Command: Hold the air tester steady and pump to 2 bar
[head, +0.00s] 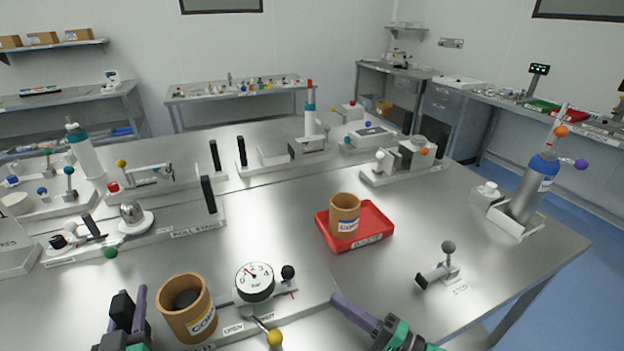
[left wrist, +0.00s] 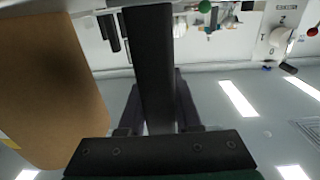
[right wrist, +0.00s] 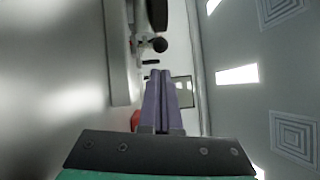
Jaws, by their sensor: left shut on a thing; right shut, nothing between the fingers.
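The air tester's round white gauge (head: 254,281), marked in bar, stands on a grey base near the front of the table. Its needle points to the upper left, toward the low numbers. A lever with a yellow knob (head: 274,338) is in front of the gauge, and a black knob (head: 288,272) is to its right. My left gripper (head: 129,303) is shut on a black upright bar (left wrist: 150,65), left of the brown core. Whether the bar joins the tester is hidden. My right gripper (head: 338,299) is shut and empty, right of the tester base; its closed fingers show in the right wrist view (right wrist: 160,95).
A brown core (head: 187,310) stands between my left gripper and the gauge. Another core (head: 345,215) stands in a red tray (head: 375,228) beyond. A small stop fixture (head: 440,272) is at the right. A blue-topped cylinder (head: 535,190) stands far right. Bare table lies around the tray.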

